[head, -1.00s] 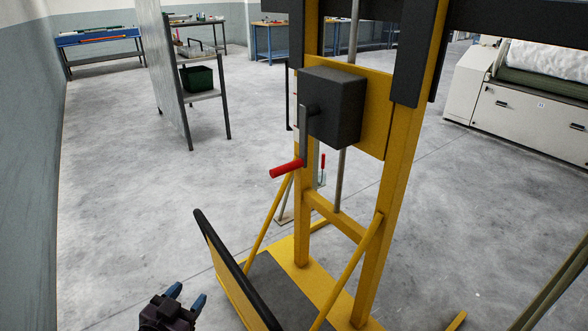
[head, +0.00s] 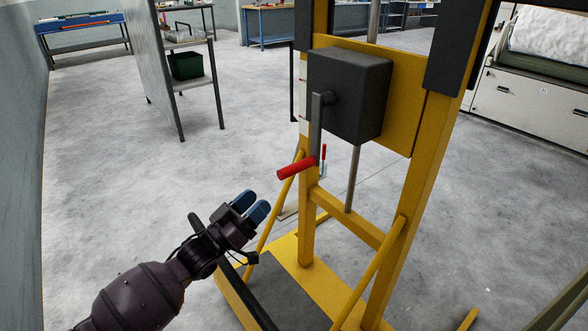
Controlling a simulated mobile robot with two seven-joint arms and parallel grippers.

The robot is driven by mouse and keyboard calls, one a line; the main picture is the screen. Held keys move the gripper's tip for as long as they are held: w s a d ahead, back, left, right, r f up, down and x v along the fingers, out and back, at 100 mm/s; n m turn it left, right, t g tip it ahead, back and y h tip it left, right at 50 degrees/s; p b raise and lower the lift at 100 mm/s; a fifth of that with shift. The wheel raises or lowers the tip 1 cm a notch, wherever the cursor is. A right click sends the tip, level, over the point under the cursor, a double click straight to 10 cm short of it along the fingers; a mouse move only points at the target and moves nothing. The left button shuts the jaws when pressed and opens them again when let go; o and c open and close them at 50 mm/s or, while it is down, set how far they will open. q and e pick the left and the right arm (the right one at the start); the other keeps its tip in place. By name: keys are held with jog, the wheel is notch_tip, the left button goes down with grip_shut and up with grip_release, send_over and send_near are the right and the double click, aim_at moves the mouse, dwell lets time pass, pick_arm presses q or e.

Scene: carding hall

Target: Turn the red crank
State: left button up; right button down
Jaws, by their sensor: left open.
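The red crank (head: 297,167) is a red handle on a grey arm (head: 317,122), which hangs down from a dark box (head: 349,94) on a yellow frame (head: 410,215). The handle points to the left. My left gripper (head: 250,205) is below and to the left of the handle, apart from it. Its blue fingers are open, with nothing seen between them. My right gripper is not in view.
A black rail (head: 264,309) and the yellow base (head: 312,281) lie below my left gripper. A grey shelf unit with a green bin (head: 186,66) stands at the back left. A white machine (head: 525,98) is at the right. Floor at the left is clear.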

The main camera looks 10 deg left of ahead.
aim_at(288, 172)
pick_arm(q)
jog(key=b+x, duration=0.1)
jog(key=x, duration=0.9)
jog(key=shift+s+d+f, duration=0.1)
jog(key=shift+w+d+r, duration=0.2)
jog(key=shift+w+r, duration=0.05)
jog(key=shift+w, duration=0.05)
grip_shut()
